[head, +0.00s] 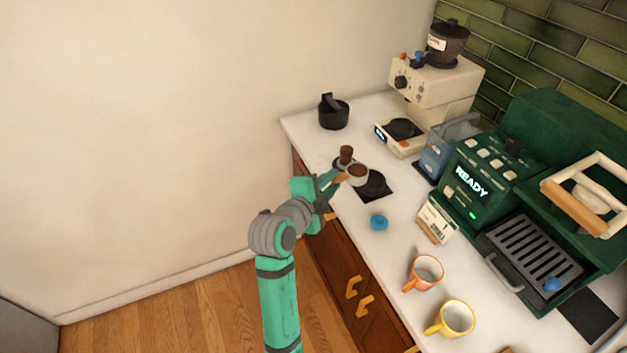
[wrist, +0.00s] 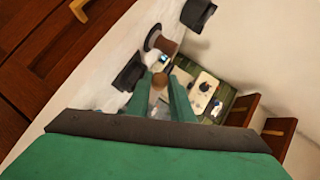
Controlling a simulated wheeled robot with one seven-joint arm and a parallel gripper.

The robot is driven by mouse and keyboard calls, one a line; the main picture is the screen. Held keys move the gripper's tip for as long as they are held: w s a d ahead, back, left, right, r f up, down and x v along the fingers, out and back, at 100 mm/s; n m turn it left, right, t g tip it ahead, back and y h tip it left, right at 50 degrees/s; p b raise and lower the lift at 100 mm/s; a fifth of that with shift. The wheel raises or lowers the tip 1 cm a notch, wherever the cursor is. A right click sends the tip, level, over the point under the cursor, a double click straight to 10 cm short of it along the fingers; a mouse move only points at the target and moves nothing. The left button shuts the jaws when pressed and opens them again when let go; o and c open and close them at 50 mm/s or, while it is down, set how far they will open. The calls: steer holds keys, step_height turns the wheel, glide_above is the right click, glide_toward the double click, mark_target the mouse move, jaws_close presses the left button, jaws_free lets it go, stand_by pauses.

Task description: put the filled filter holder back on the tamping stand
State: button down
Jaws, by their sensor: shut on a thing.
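My gripper (head: 333,183) is shut on the brown handle of the filter holder (head: 358,172), over the counter's left part. The holder's pale round basket has brown coffee in it. In the wrist view, the handle (wrist: 160,81) shows between my two green fingers (wrist: 166,95). A black square mat (head: 377,190) lies just right of and below the basket in the head view, with a dark shape on it. I cannot tell a separate tamping stand there. A brown-topped piece (head: 346,153), perhaps a tamper, shows just behind the basket. The gap between basket and counter is unclear.
A black knock-out pot (head: 333,114) stands at the far left. A scale (head: 402,134) and cream grinder (head: 435,85) stand behind. A blue object (head: 379,222), a carton (head: 435,218), orange cup (head: 425,272), yellow cup (head: 453,319) and green coffee machine (head: 500,170) lie to the right.

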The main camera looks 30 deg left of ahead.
mark_target(350, 183)
steer(key=shift+w+d+f, duration=0.2)
steer(key=shift+w, duration=0.35)
steer(key=shift+w+d+y, duration=0.15)
steer(key=shift+w+d, duration=0.25)
steer(key=shift+w, duration=0.35)
steer(key=shift+w+d+y, duration=0.15)
steer(key=shift+w+d, duration=0.2)
steer(key=shift+w, duration=0.35)
steer(key=shift+w+d, duration=0.65)
steer(key=shift+w, duration=0.1)
steer(key=shift+w+d+f, duration=0.1)
steer(key=shift+f, duration=0.2)
step_height(350, 183, down, 2)
steer(key=shift+d+f, duration=0.1)
steer(key=shift+d, duration=0.05)
steer(key=shift+s+a+f, duration=0.2)
steer(key=shift+a+f, duration=0.05)
steer(key=shift+f, duration=0.45)
steer(key=shift+f, duration=0.1)
steer(key=shift+s+a, duration=0.15)
